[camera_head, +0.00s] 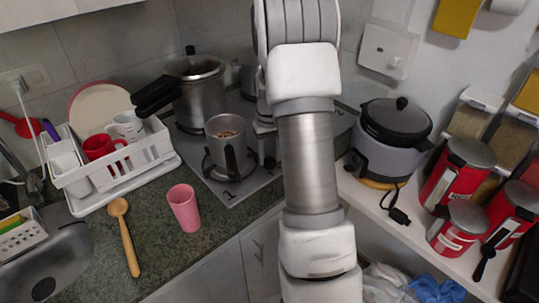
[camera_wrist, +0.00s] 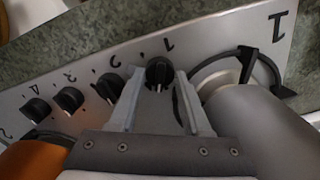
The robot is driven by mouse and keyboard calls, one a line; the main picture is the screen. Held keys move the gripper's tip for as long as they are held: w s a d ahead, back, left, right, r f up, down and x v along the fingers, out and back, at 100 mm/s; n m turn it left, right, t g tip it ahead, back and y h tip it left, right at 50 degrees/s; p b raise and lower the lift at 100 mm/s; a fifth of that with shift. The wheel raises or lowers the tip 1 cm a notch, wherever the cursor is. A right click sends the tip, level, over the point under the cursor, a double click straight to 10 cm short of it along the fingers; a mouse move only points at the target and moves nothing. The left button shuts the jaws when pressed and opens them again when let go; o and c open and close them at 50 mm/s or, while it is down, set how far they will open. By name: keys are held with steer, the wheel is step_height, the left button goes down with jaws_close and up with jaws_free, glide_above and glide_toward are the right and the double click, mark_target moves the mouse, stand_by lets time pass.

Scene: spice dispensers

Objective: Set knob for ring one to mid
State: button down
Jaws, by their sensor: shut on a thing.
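The ring one knob (camera_wrist: 159,72) is a small black knob on the steel cooktop, beside an upside-down "1" label in the wrist view. My gripper (camera_wrist: 158,80) has its two grey fingers on either side of this knob and is shut on it. A pale mark on the knob points towards the bottom of the picture. Ring one (camera_wrist: 240,72), marked with a large "1", is to the right of the knob. In the head view, my arm hides the knob and most of the gripper. The cooktop (camera_head: 225,190) shows left of my arm.
A small metal pot (camera_head: 227,132) with food stands on ring one, close to my gripper. A larger lidded pot (camera_head: 200,90) stands behind it. More knobs (camera_wrist: 70,98) line the cooktop's edge. A pink cup (camera_head: 185,208) and wooden spoon (camera_head: 126,235) are on the counter.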

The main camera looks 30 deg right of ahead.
steer(key=shift+m, duration=1.4)
steer(key=shift+c, duration=1.8)
jaws_free()
step_height(320, 180, up, 18)
steer(key=p, duration=0.1)
steer(key=shift+f, duration=0.25)
